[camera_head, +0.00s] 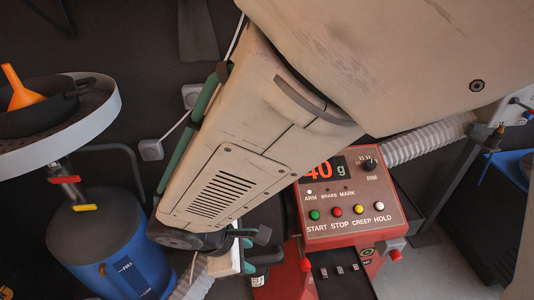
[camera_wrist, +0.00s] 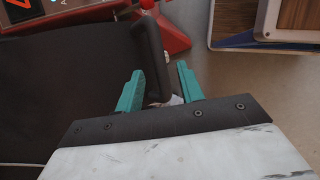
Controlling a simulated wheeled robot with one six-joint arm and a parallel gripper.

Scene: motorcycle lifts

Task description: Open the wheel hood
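The wheel hood (camera_wrist: 70,95) is a large dark panel filling the left of the wrist view. Its dark bar handle (camera_wrist: 152,50) stands at the panel's right edge. My gripper (camera_wrist: 160,68) has two teal fingers, one on each side of the handle, with visible gaps between fingers and bar. It is open, and the bar lies between the fingers. In the head view, my gripper (camera_head: 249,251) is low in the middle beside the red machine, and my arm hides most of the hood there.
The red wheel balancer (camera_head: 348,235) has a panel reading "40 g" and coloured buttons. A blue drum (camera_head: 115,240) and a round tray (camera_head: 95,112) with an orange funnel (camera_head: 20,90) stand at left. A ribbed hose (camera_head: 425,141) and dark-blue cabinet (camera_head: 490,210) are at right.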

